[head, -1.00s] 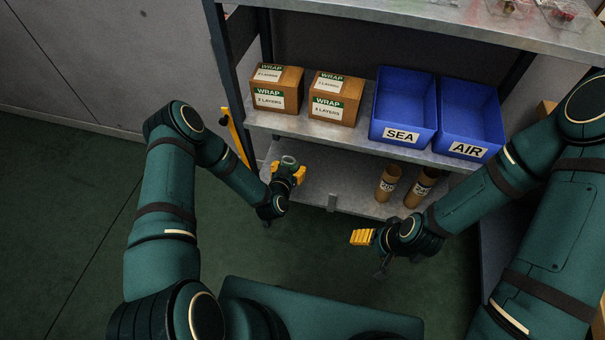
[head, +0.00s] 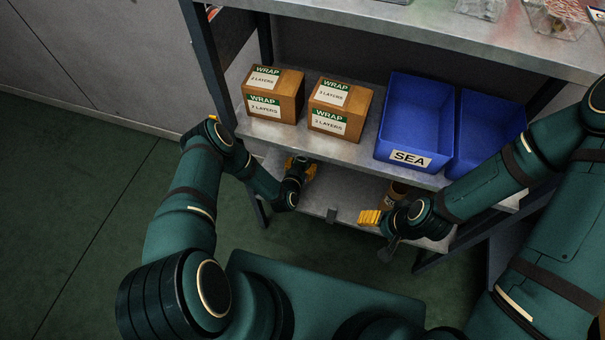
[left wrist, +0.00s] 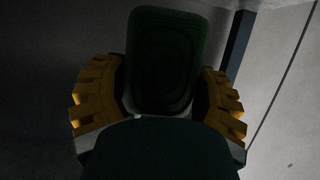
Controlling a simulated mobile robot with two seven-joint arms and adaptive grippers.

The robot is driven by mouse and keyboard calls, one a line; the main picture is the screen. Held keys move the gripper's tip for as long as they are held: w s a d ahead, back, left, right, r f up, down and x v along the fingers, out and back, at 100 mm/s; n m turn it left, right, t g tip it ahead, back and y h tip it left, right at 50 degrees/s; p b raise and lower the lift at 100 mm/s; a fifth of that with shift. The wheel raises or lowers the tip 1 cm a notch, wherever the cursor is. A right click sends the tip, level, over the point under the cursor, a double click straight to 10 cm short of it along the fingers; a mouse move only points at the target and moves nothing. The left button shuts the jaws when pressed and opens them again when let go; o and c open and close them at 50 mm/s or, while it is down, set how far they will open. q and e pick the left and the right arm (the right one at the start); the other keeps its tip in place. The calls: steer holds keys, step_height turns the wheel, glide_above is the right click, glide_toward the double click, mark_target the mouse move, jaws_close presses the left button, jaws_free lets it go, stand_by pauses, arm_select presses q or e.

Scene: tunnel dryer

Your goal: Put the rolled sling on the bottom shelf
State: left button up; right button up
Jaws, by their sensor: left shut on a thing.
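The rolled sling (left wrist: 165,62) is a dark green roll with rounded corners and faint spiral rings. In the left wrist view it sits between the two yellow fingers of my left gripper (left wrist: 160,100). In the head view my left gripper (head: 300,168) is shut on it, under the middle shelf and over the left part of the bottom shelf (head: 345,190). The sling is hard to make out there in shadow, and I cannot tell whether it touches the shelf. My right gripper (head: 370,217) is at the bottom shelf's front edge; its finger opening is unclear.
Two cardboard WRAP boxes (head: 272,95) (head: 340,108) and blue bins, one marked SEA (head: 412,115), stand on the middle shelf (head: 350,146). The bottom shelf's middle looks clear.

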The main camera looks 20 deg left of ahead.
arm_select(q)
steer(key=shift+f+b, duration=0.9)
steer(key=shift+f, duration=1.9)
steer(key=shift+r, duration=0.1)
steer(key=o, duration=1.4)
